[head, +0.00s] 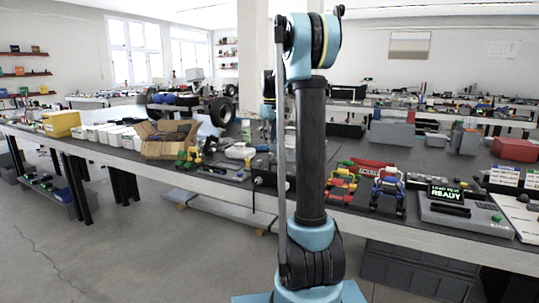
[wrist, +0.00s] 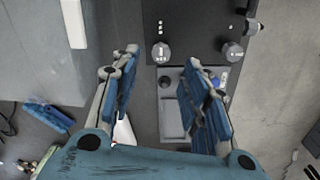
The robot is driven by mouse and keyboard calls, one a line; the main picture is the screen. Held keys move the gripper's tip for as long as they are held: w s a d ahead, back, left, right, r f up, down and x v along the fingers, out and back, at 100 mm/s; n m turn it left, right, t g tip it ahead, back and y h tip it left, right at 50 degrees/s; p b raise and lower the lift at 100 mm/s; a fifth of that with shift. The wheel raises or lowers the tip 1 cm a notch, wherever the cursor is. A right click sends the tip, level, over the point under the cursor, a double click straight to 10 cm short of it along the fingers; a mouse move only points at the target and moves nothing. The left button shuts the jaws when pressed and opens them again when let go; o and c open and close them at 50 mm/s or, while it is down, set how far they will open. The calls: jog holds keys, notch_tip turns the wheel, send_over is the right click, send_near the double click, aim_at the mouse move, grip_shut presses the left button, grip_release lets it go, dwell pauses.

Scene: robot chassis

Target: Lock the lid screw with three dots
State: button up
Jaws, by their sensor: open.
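In the wrist view, a dark box lid (wrist: 195,20) lies at the top. A round grey screw head (wrist: 161,51) sits near its lower left edge, with a short column of small white dots above it that looks like three. A second round screw head (wrist: 232,51) sits to its right; its marks are too small to count. My gripper (wrist: 163,58) is open and empty. Its blue-padded fingers stand either side of the left screw head in the picture, apart from it. In the head view my arm hides the gripper.
Below the lid in the wrist view is a grey tray (wrist: 172,118) with small items. A blue tool (wrist: 48,114) lies left. In the head view the bench holds a cardboard box (head: 166,146), colored clamps (head: 388,190) and a device reading READY (head: 462,216).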

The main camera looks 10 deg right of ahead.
aim_at(270, 156)
notch_tip(270, 156, down, 7)
jog(key=shift+r, duration=0.1)
dwell(0.4)
